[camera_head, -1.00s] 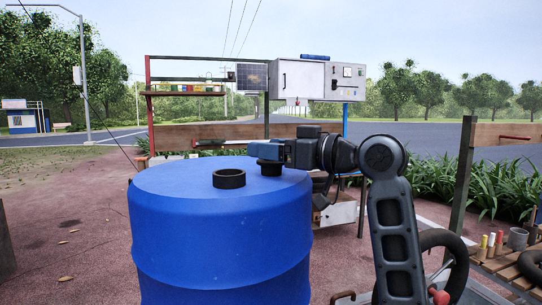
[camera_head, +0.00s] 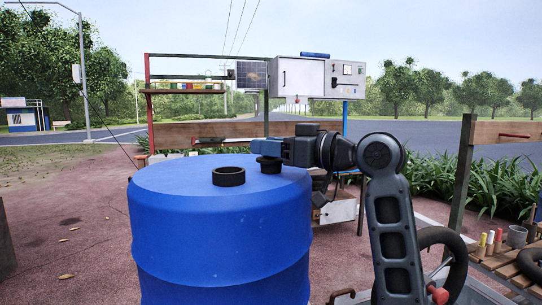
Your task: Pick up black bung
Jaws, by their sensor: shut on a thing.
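The black bung (camera_head: 268,159) is at the back right of the blue drum's top (camera_head: 180,178). My gripper (camera_head: 267,148), with blue fingers, reaches in from the right and is shut on the bung's upper part. A dark round shape shows directly under the bung at the drum top. I cannot tell whether the bung still sits in it or is slightly lifted. The fingers partly hide the bung's top.
A black ring-shaped neck (camera_head: 229,176) stands on the drum top, left of my gripper. A white control box (camera_head: 298,78) and a shelf with coloured items (camera_head: 190,87) stand behind. A wooden bench (camera_head: 505,262) is at right.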

